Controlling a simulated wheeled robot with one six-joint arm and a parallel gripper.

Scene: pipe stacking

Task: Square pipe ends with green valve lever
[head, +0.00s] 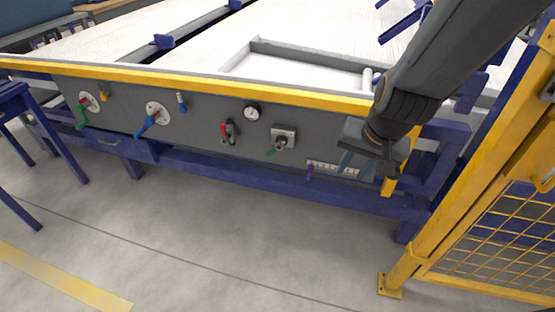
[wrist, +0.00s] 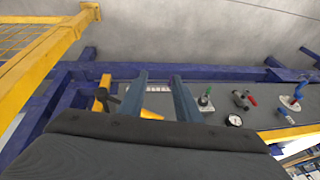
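A small green lever (head: 271,152) sits on a square grey metal fitting (head: 284,135) in the middle of the machine's grey front panel. In the wrist view this green lever (wrist: 207,91) is just right of my fingers. A second green lever (head: 81,118) hangs from a round white flange at the panel's far left. My gripper (head: 353,168) is right of the square fitting, in front of the panel. In the wrist view my gripper (wrist: 159,77) has its two blue-grey fingers apart with nothing held. A white marked strip (wrist: 159,88) shows between them.
The panel also bears a red-handled valve (head: 227,131), a round gauge (head: 253,111), a blue lever (head: 147,124) and a small purple handle (head: 310,171). A yellow mesh fence (head: 500,235) stands at right. The grey floor (head: 220,240) in front is clear.

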